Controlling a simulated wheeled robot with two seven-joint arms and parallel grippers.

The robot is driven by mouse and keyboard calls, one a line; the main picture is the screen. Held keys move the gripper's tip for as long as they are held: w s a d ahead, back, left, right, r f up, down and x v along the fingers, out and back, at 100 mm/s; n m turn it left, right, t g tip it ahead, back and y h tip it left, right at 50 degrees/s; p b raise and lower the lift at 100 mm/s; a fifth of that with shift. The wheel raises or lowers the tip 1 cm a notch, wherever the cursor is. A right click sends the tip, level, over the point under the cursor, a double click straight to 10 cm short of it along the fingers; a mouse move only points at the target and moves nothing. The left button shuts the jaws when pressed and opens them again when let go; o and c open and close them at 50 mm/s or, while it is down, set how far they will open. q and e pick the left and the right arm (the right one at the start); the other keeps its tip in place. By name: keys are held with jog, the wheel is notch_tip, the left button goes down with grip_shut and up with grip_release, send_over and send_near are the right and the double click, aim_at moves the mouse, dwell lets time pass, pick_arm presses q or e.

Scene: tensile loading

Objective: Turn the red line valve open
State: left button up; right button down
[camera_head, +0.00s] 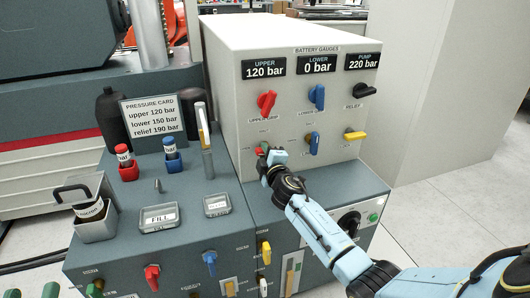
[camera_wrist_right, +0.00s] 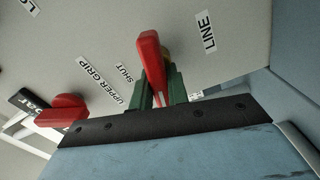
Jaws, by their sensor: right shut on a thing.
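The red line valve lever (camera_wrist_right: 150,60) stands between the green fingers of my right gripper (camera_wrist_right: 159,90) in the right wrist view, beside a "LINE" label. A "SHUT" label lies on the other side of it. The fingers are shut on the lever near its lower end. In the head view my right gripper (camera_head: 266,153) is at the lower left of the gauge panel (camera_head: 230,70) and mostly hides the valve. My left gripper is not in view.
The red upper grip valve (camera_head: 267,102) sits just above; it also shows in the wrist view (camera_wrist_right: 62,111). Blue valves (camera_head: 317,95), a black relief valve (camera_head: 364,90) and a yellow valve (camera_head: 355,135) are to the right. Gauges read upper 120, lower 0, pump 220 bar.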

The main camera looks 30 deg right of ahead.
pick_arm(q)
jog(key=shift+r, duration=0.1)
pick_arm(e)
jog(key=shift+f+n, duration=0.2)
jog(key=shift+n, duration=1.1)
pick_arm(q)
jog(key=shift+d+r, duration=0.1)
jog(key=shift+r, duration=0.05)
pick_arm(e)
jog(key=shift+n, duration=0.3)
jog(key=c, duration=1.4)
grip_release()
jog(key=shift+o, duration=0.2)
jog(key=shift+s, duration=0.15)
